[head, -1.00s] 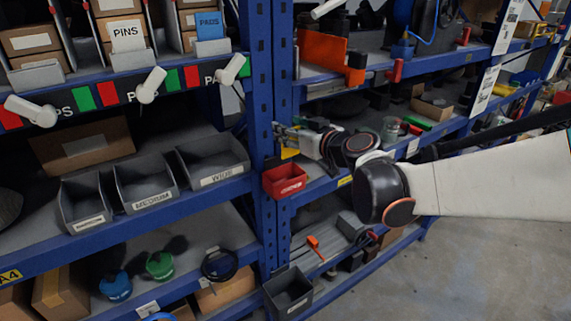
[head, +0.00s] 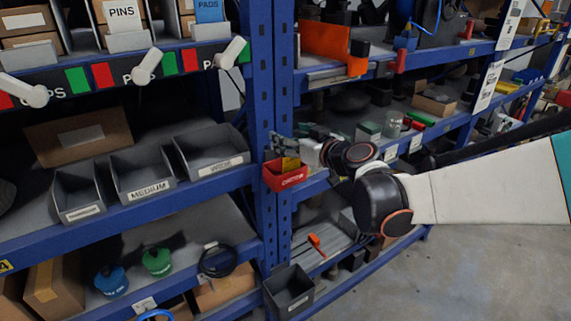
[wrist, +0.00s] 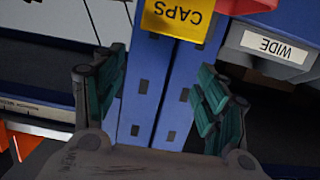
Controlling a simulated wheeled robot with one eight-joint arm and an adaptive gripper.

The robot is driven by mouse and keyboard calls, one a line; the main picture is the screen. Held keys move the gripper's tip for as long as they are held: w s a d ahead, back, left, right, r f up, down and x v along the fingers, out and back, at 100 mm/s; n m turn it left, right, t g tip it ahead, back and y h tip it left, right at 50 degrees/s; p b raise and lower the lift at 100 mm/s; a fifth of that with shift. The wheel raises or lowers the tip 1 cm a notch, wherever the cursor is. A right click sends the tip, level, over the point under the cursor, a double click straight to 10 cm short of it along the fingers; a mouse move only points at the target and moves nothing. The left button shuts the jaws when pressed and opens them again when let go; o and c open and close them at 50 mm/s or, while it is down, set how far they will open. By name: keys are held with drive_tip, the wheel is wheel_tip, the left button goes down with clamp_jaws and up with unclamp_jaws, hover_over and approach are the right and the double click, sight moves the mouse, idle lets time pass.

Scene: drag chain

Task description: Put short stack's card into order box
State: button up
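The yellow card (head: 290,163) stands upright at the red order box (head: 287,181) on the blue post; its lower part seems to be inside the box, behind the front wall. In the wrist view the card (wrist: 178,17) reads CAPS upside down, with a strip of red (wrist: 247,5) beside it. My gripper (head: 284,146) is just above the card. In the wrist view its two dark teal fingers (wrist: 162,62) are spread wide with nothing between them, and the card lies beyond their tips.
Grey bins, including WIDE (head: 215,166) and MEDIUM (head: 145,187), stand on the shelf left of the post. White PINS (head: 122,14) and blue PADS (head: 209,11) cards are on the upper shelf. A dark open bin (head: 290,297) is below the order box. Shelves right of the post hold several parts.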

drive_tip(key=shift+s+d, duration=0.1)
drive_tip(key=v, duration=1.1)
drive_tip(key=shift+s+d, duration=0.2)
drive_tip(key=shift+s, duration=0.15)
drive_tip(key=shift+r, duration=0.1)
drive_tip(key=s+d+f+m+g+h+b, duration=0.2)
drive_tip(key=s+d+f+h+b, duration=0.1)
drive_tip(key=s+f, duration=0.4)
drive_tip(key=s+d+f+m+g+h+b, duration=0.2)
drive_tip(key=s+d+f+b, duration=0.3)
drive_tip(key=f, duration=0.5)
drive_tip(key=s+d+f+m+g+h+b, duration=0.2)
drive_tip(key=s+d+f+b, duration=0.3)
drive_tip(key=s+f+b, duration=0.3)
drive_tip(key=shift+s+f+m+h, duration=0.4)
drive_tip(key=shift+s+f+h, duration=0.3)
drive_tip(key=shift+h, duration=0.2)
drive_tip(key=shift+a, duration=0.1)
